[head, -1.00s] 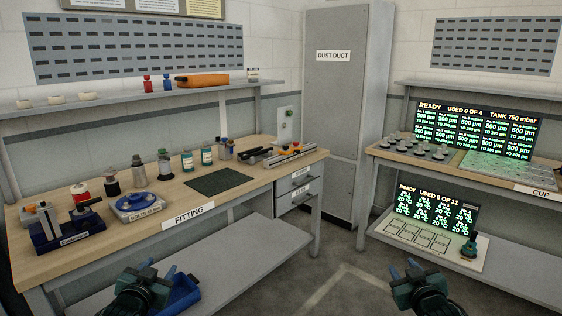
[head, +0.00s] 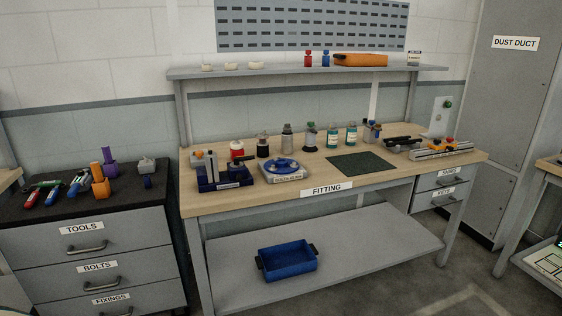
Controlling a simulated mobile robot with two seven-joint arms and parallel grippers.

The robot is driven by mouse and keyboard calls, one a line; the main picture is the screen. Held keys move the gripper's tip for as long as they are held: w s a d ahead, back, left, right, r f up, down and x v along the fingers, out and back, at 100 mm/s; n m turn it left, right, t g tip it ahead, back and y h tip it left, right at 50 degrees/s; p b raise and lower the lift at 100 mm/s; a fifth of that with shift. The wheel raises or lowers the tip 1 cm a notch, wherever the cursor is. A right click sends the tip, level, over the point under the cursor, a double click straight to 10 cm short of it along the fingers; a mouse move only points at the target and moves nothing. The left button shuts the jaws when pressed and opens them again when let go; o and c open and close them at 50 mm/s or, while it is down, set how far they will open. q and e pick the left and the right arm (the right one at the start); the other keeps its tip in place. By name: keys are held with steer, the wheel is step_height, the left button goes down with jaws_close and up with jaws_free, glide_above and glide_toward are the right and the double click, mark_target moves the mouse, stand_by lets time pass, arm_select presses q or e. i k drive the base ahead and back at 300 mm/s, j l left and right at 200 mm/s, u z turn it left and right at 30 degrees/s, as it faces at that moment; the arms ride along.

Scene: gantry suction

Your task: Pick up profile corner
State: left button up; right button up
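I cannot clearly make out the profile corner in the head view. A small grey block (head: 147,164) lies at the back right of the tool cabinet top, but it is too small to identify. A pale metal profile (head: 442,153) with orange and red pieces on it lies at the right end of the FITTING bench (head: 250,208). Neither of my grippers is in view.
The tool cabinet (head: 84,229) stands left of the bench, with pens and purple and orange holders on top. Bottles, a blue dish (head: 283,166) and a dark green mat (head: 362,163) are on the bench. A blue bin (head: 287,263) is on the lower shelf.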

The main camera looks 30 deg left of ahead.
mark_target(212, 160)
steer(key=u, duration=1.1)
